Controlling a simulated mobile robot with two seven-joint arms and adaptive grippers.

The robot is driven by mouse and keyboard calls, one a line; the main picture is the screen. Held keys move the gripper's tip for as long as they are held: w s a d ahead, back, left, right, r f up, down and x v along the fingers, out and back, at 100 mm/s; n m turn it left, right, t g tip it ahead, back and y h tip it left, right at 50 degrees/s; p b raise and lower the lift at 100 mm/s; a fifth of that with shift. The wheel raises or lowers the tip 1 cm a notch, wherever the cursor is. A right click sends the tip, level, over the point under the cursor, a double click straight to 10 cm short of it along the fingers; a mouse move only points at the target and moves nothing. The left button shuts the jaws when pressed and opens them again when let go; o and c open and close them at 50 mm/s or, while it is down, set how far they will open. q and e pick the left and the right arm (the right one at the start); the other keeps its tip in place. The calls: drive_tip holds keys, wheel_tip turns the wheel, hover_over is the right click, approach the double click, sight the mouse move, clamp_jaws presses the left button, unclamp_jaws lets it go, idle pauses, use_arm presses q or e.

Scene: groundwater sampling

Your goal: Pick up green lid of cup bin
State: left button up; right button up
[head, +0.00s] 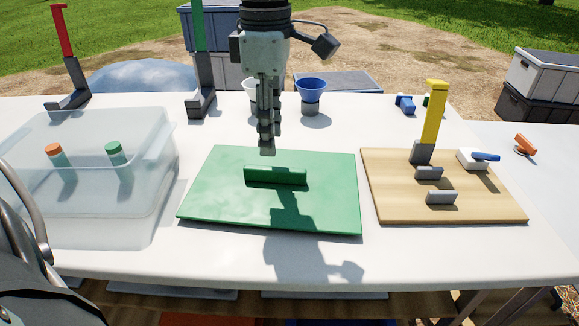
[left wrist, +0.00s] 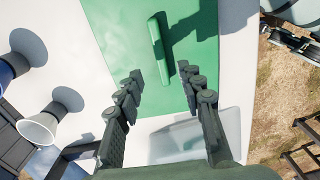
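The green lid (head: 325,208) is a flat, wide panel at the middle of the white table, level with its top. No bin walls show under it. A raised green bar handle (head: 275,176) stands on it. My left gripper (head: 267,148) points down above the lid, just over and behind the handle. In the left wrist view its two fingers (left wrist: 161,88) are spread apart with nothing between them. The lid (left wrist: 120,40) and the handle (left wrist: 160,50) show beyond the fingertips, and the handle lines up with the gap. My right gripper is in neither view.
A translucent bin (head: 90,190) with orange- and green-capped bottles stands left. A wooden board (head: 400,195) with grey handles and a yellow-topped stand (head: 433,115) is close on the right. A blue funnel cup (head: 311,95) stands behind. The table in front is clear.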

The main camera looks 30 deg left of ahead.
sight(274, 168)
use_arm(q)
drive_tip(key=f, duration=0.7)
drive_tip(key=shift+d+f, duration=0.1)
drive_tip(key=shift+d, duration=0.1)
clamp_jaws()
